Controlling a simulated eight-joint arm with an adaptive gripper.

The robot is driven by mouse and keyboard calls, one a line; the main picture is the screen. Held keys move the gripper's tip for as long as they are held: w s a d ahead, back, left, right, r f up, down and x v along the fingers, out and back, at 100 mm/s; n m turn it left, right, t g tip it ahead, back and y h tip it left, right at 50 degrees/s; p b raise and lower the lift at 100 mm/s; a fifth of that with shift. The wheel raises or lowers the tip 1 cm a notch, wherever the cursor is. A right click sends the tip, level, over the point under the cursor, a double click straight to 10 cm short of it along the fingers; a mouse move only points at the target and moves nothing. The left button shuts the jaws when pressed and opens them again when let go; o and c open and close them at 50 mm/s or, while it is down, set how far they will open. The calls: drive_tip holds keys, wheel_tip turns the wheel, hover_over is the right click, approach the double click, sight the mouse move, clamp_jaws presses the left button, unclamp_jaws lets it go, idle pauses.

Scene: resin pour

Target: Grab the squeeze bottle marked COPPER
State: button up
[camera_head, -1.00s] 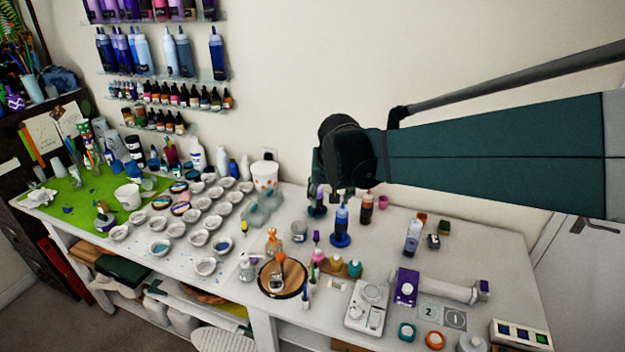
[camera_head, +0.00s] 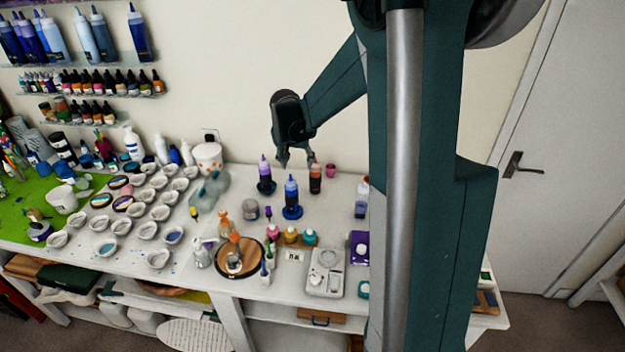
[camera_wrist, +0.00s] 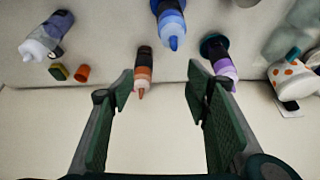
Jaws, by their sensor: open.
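A squeeze bottle with a dark brown and copper-orange body (camera_head: 315,180) stands on the white table in the head view; its label is too small to read. In the wrist view this brown-orange bottle (camera_wrist: 143,68) shows between my finger lines, nearer the left finger, with its tip toward me. My gripper (camera_head: 297,160) is open and empty, just above and left of the bottle in the head view. The open fingers also show in the wrist view (camera_wrist: 159,85), apart from the bottle.
A purple bottle (camera_head: 265,172) and a blue bottle (camera_head: 291,195) stand on dark round bases close by. A white spotted pot (camera_head: 207,158) stands further left. My arm hides the table's right part.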

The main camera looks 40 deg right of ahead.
sight(314, 166)
drive_tip(key=w+d+f+m, duration=0.1)
drive_tip(key=d+f, duration=0.2)
drive_tip(key=w+d+f+m+g, duration=0.1)
drive_tip(key=w+d+f, duration=0.1)
drive_tip(key=d+f, duration=0.2)
drive_tip(key=w+d+f, duration=0.1)
drive_tip(key=d+f, duration=0.3)
drive_tip(key=shift+w+d+f+m, duration=0.15)
drive_tip(key=shift+w+m, duration=0.15)
drive_tip(key=shift+m, duration=0.1)
drive_tip(key=shift+h, duration=0.3)
drive_tip(key=shift+x, duration=1.3)
drive_tip(key=shift+x, duration=2.6)
drive_tip(key=shift+c, duration=0.4)
drive_tip(key=c, duration=1)
